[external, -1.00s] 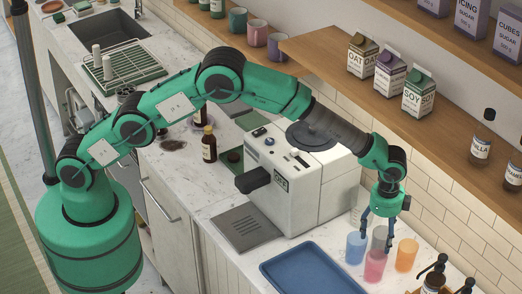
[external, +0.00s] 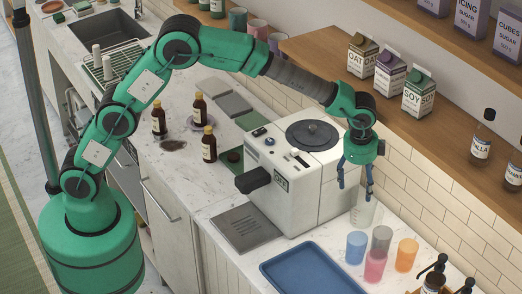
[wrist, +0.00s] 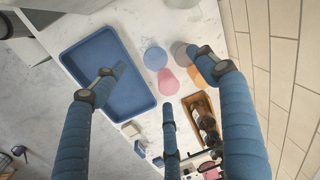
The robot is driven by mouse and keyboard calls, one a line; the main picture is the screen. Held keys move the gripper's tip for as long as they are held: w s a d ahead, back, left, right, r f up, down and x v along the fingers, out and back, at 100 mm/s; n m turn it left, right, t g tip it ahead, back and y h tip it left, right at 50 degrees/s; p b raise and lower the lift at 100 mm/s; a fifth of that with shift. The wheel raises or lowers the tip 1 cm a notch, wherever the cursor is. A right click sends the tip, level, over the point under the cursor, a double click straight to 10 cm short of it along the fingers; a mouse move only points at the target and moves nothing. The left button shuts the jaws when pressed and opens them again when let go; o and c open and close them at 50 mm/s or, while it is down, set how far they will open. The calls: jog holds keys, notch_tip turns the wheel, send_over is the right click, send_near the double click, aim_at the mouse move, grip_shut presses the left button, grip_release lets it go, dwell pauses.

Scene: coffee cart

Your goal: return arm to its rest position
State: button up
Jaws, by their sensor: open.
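My gripper (external: 356,175) hangs from the green arm, pointing down, at the right side of the white coffee machine (external: 315,175). It is above the counter and behind the coloured cups. In the wrist view my gripper's blue fingers (wrist: 160,100) are spread apart with nothing between them. Below stand a blue cup (external: 356,247), a grey cup (external: 381,240), a pink cup (external: 375,266) and an orange cup (external: 406,255). A clear container (external: 363,213) stands just below the fingers. The arm is bent upward at its elbow, over the counter.
A blue tray (external: 312,272) lies at the front of the counter. Brown bottles (external: 209,145) stand left of the machine. A wooden shelf (external: 450,130) with cartons (external: 418,93) runs along the tiled wall, close to the right of my gripper.

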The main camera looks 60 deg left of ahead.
jog(key=s+a+r+n+t+b, duration=0.15)
jog(key=s+a+r, duration=0.35)
jog(key=a, duration=0.5)
jog(key=s+a+r+n+b, duration=0.25)
jog(key=s+a+r, duration=0.25)
jog(key=a, duration=0.5)
jog(key=s+a+r+n+b, duration=0.1)
jog(key=s+a+r+n, duration=0.1)
jog(key=s+a+r, duration=0.5)
jog(key=s+a+f+n+t+b, duration=0.1)
jog(key=s+a+f+n, duration=0.3)
jog(key=s+a, duration=0.5)
jog(key=s+a+f+n+t+b, duration=0.1)
jog(key=s+a+f+n+b, duration=0.2)
jog(key=s+a, duration=0.6)
jog(key=shift+s+a+f+n, duration=0.15)
jog(key=shift+s+f+n, duration=0.6)
jog(key=shift+s, duration=1.85)
jog(key=shift+t, duration=0.25)
